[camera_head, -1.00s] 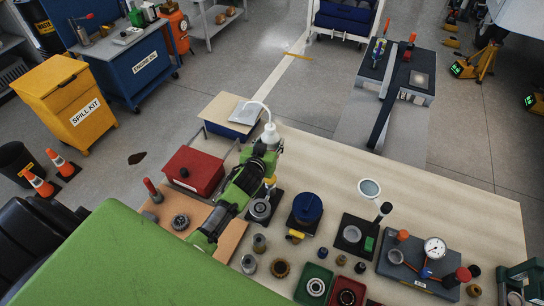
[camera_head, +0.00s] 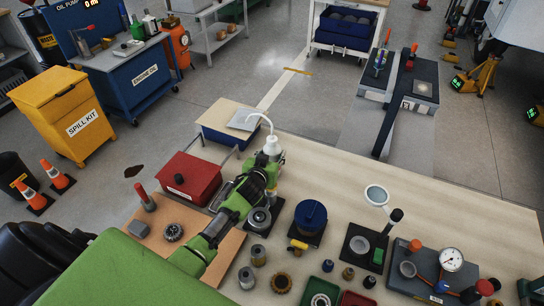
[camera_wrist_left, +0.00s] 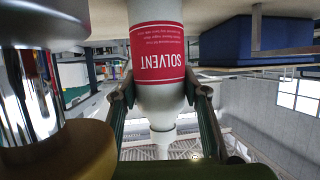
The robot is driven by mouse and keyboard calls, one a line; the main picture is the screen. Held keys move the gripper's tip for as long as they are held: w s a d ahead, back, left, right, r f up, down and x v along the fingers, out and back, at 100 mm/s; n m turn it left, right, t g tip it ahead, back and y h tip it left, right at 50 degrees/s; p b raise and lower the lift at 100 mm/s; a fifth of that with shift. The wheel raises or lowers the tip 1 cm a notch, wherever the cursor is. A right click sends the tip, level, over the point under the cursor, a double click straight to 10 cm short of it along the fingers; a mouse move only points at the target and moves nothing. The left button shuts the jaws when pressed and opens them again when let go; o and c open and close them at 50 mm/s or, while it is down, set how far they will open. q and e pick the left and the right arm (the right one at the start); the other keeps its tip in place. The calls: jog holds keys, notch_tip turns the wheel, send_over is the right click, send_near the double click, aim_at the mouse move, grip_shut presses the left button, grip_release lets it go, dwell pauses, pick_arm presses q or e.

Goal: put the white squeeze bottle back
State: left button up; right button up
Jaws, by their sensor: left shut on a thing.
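The white squeeze bottle (camera_head: 272,147) has a curved white spout and stands upright near the far left edge of the workbench in the head view. In the left wrist view the bottle (camera_wrist_left: 160,90) appears upside down, with a red label reading SOLVENT. My left gripper (camera_head: 270,160) is shut on it, one finger on each side of its body. The bottle's base is hidden, so I cannot tell whether it touches the bench. My right gripper is not in view.
The workbench (camera_head: 335,168) is clear right of the bottle. A red box (camera_head: 190,177), a blue round container (camera_head: 310,214) and several metal parts surround my left arm. A blue bin with a board on top (camera_head: 232,118) lies beyond the bottle. A shiny cylinder (camera_wrist_left: 40,85) is close in the wrist view.

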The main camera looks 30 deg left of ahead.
pick_arm(q)
jog(key=shift+f, duration=0.1)
jog(key=o, duration=0.8)
jog(key=shift+r, duration=0.25)
jog(key=shift+s+d, duration=0.15)
jog(key=shift+s, duration=0.3)
jog(key=v, duration=1.1)
jog(key=shift+r, duration=0.15)
jog(key=shift+s, duration=0.1)
